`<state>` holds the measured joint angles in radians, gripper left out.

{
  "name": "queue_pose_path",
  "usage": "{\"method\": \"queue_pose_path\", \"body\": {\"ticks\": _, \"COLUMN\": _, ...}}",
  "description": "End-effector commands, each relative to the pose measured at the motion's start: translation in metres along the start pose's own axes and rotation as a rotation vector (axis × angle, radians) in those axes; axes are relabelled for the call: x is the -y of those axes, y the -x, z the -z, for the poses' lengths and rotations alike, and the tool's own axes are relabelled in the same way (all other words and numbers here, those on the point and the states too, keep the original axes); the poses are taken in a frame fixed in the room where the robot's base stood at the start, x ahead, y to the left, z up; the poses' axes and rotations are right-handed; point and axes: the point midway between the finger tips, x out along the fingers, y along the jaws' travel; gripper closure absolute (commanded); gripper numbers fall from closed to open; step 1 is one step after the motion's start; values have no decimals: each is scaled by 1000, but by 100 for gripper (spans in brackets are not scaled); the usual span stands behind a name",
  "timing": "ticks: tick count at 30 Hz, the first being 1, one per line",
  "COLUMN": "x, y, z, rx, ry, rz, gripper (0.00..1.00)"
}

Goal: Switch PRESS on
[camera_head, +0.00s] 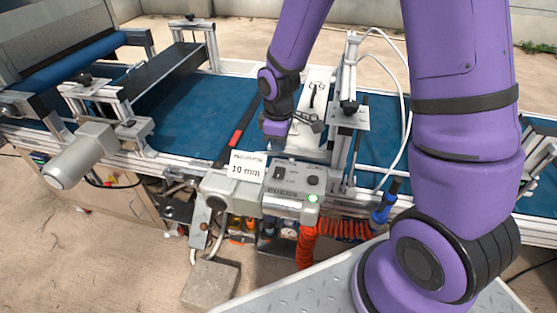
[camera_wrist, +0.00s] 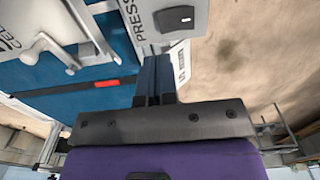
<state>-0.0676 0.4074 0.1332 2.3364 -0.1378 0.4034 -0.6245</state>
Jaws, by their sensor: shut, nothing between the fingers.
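The control box labelled PRESS (camera_head: 283,190) stands at the front edge of the conveyor, with a lit green lamp (camera_head: 312,198) at its right end. In the wrist view a black rocker switch (camera_wrist: 174,18) sits beside the word PRESS on a light panel (camera_wrist: 200,10). My gripper (camera_head: 275,146) is at the back of the box, above its far edge. In the wrist view my gripper (camera_wrist: 152,52) is shut and empty, its fingertips just below the switch in the picture and apart from it. Which way the rocker is tipped cannot be told.
A red coiled hose (camera_head: 308,245) hangs below. The blue belt (camera_head: 195,110) is clear on the left.

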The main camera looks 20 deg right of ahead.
Motion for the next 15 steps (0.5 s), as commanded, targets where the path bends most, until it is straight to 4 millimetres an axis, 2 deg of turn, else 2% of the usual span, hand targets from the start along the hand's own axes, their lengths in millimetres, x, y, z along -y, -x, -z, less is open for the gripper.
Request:
{"method": "queue_pose_path", "body": {"ticks": 6, "x": 1, "y": -36, "z": 0, "rx": 3, "ry": 2, "rz": 3, "gripper": 100}}
{"method": "queue_pose_path", "body": {"ticks": 15, "x": 0, "y": -62, "z": 0, "rx": 1, "ry": 1, "rz": 0, "gripper": 100}}
